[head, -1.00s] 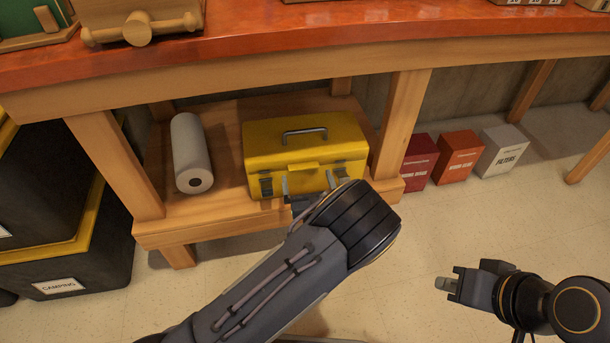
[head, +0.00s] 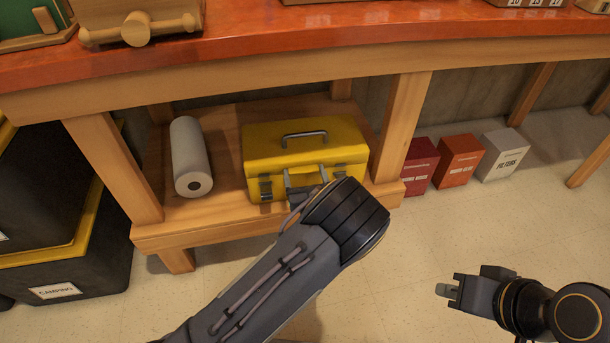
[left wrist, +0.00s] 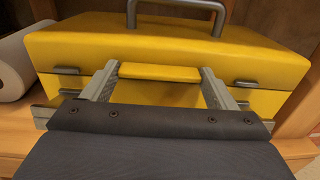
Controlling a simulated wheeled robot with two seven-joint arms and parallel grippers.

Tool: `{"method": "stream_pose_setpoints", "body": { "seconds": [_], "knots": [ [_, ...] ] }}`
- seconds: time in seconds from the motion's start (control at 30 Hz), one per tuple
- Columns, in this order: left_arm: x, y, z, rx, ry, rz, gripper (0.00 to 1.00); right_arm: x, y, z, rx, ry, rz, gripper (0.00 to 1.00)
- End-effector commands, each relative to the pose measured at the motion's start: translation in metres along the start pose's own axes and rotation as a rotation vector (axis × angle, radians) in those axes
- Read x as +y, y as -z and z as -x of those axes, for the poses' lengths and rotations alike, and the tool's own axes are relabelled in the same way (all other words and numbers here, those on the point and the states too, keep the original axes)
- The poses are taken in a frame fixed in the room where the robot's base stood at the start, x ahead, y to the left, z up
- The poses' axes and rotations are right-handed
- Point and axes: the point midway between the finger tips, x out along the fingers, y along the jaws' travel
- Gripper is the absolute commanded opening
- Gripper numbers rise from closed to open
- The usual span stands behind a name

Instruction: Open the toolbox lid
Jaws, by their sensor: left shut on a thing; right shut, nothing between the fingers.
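The yellow toolbox (head: 270,155) stands on the low wooden shelf under the bench, its lid down. A grey handle (head: 304,134) is on top of the lid. A yellow front tab (left wrist: 160,73) sticks out from the lid's front edge, between two grey latches. My left gripper (head: 304,180) is at the toolbox front, and in the left wrist view its two fingers sit on either side of the tab, shut on it. My forearm hides part of the box's lower front right. My right gripper (head: 446,290) is shut and empty, low over the floor at the right.
A white paper roll (head: 189,155) lies on the shelf (head: 220,213) left of the toolbox. The red bench top (head: 330,35) overhangs it, and a wooden leg (head: 401,125) stands close on the right. Black bins (head: 70,265) are at left; several boxes (head: 458,160) stand on the floor at right.

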Motion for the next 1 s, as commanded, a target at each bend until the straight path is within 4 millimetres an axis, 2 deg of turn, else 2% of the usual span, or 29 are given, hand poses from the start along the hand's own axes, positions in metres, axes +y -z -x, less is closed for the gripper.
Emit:
{"method": "stream_pose_setpoints", "body": {
  "seconds": [0.27,0.57,0.8,1.0],
  "knots": [
    [0.000,-0.009,0.000,0.021,0.000,0.001,0.39,-0.004,0.005,0.009,0.000,0.000,0.000,0.00],
    [0.001,-0.054,-0.007,0.179,-0.002,0.005,0.39,-0.027,0.030,0.059,0.000,0.000,0.000,0.00],
    [0.000,-0.091,-0.021,0.360,-0.001,0.006,0.39,-0.047,0.051,0.102,0.000,0.000,0.000,0.00],
    [0.000,-0.111,-0.036,0.489,0.001,0.006,0.39,-0.056,0.061,0.121,0.000,0.000,0.000,0.00]
  ]
}}
